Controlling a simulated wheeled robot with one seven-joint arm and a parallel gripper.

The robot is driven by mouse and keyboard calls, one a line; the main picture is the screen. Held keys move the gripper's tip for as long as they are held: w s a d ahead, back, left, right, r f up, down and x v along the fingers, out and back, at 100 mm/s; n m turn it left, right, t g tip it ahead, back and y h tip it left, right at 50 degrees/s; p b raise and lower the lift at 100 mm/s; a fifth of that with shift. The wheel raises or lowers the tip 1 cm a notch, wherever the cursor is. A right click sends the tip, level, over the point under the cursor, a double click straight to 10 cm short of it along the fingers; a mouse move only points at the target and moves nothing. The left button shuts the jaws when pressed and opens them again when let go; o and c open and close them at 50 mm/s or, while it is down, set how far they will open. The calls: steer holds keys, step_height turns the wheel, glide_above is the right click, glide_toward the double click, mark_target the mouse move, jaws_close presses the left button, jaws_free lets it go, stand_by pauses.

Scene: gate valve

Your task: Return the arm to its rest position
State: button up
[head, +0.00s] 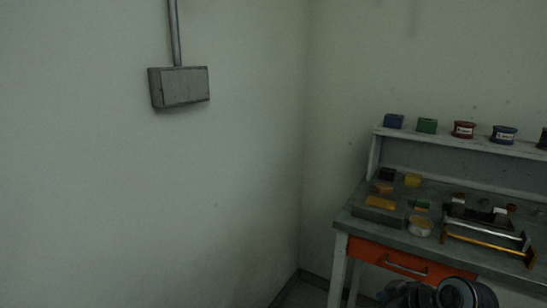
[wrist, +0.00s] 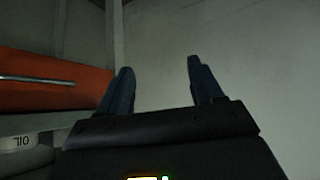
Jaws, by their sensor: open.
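My gripper (wrist: 158,75) shows in the wrist view with its two dark fingers apart and nothing between them. Beyond the fingers are a pale wall and the corner of a workbench. Part of my arm shows at the bottom right of the head view, in front of the workbench (head: 345,222); the fingers cannot be made out there. No valve is in either view.
The workbench has an orange drawer (head: 375,254), which also shows close on the left in the wrist view (wrist: 50,92). Tools and small boxes lie on its top, with spools (head: 464,129) on the shelf. A grey wall box (head: 182,87) hangs at left. An oil can (wrist: 18,142) is low left.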

steer(key=s+a+f+m+t, duration=0.4)
steer(key=s+a, duration=0.4)
steer(key=s, duration=0.4)
steer(key=s+f+m+h, duration=0.1)
steer(key=s+m+h, duration=0.2)
steer(key=s, duration=0.9)
steer(key=s+d+r+t, duration=0.1)
steer(key=s+d+r, duration=0.2)
steer(key=s+r, duration=0.4)
steer(key=s+d+r+t+h, duration=0.1)
steer(key=s+d+r+t, duration=0.1)
steer(key=s+r, duration=0.6)
steer(key=s, duration=0.7)
steer(key=shift+s+d+t+h, duration=0.2)
steer(key=shift+d+t+h, duration=0.1)
steer(key=shift+d, duration=0.1)
steer(key=shift+r, duration=0.1)
